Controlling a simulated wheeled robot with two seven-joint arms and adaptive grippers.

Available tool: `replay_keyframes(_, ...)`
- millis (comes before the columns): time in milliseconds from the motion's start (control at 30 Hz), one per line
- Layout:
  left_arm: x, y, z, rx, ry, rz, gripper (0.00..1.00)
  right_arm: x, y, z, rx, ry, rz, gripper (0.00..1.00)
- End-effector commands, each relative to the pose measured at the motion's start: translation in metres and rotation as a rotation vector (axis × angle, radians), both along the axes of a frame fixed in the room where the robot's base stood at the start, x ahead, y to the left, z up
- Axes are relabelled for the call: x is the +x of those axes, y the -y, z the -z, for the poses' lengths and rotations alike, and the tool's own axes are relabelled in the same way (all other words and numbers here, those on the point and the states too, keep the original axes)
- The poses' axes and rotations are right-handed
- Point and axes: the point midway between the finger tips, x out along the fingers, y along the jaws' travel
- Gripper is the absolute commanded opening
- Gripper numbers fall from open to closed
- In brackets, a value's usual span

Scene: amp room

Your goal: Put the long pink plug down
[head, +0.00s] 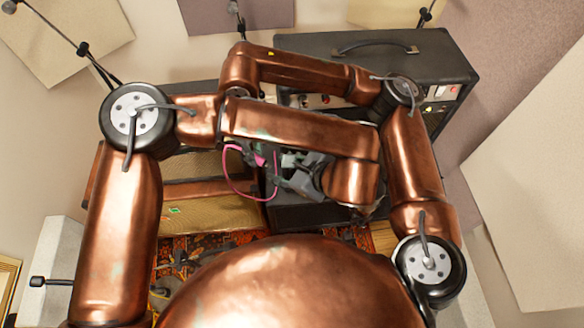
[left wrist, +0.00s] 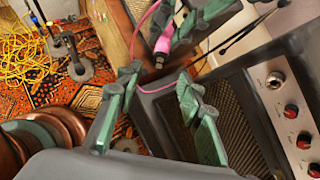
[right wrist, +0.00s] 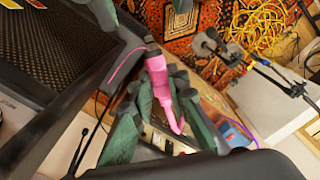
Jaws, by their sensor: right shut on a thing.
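The long pink plug (right wrist: 158,70) has a dark metal tip, and its pink cable trails away. My right gripper (right wrist: 160,82) is shut on the plug's pink body. In the left wrist view the plug (left wrist: 163,38) hangs tip down from those fingers. My left gripper (left wrist: 158,82) is open and empty, its green-padded fingers apart just below the plug tip. In the head view the plug (head: 259,160) and its looped cable show between my arms, with the left gripper (head: 291,162) close to its right; my copper arms partly hide both grippers.
A black amp with red knobs (left wrist: 290,110) stands close beside the left gripper. A large black amp with a handle (head: 440,60) is at the back. A wooden cabinet (head: 200,190) is at left. The patterned rug (left wrist: 50,105) holds tangled yellow cable (left wrist: 25,55) and stand parts.

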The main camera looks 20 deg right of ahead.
Motion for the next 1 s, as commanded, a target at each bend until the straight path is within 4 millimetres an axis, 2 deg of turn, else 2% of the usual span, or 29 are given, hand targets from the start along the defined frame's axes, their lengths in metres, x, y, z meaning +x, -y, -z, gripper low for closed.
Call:
replay_keyframes(100,0.014,-0.007,0.014,0.001,-0.002,-0.002,0.35,0.000,0.000,0.000,0.000,0.000,0.000,0.00)
replay_keyframes(300,0.029,-0.013,0.030,-0.001,-0.002,0.000,0.35,0.000,0.000,0.000,0.000,0.000,0.000,0.00)
replay_keyframes(700,0.034,-0.016,0.036,0.000,-0.001,0.000,0.35,0.000,0.000,0.000,0.000,0.000,0.000,0.00)
replay_keyframes(1000,0.034,-0.016,0.035,0.000,-0.001,0.001,0.15,0.000,0.000,0.000,0.000,0.000,0.000,0.00)
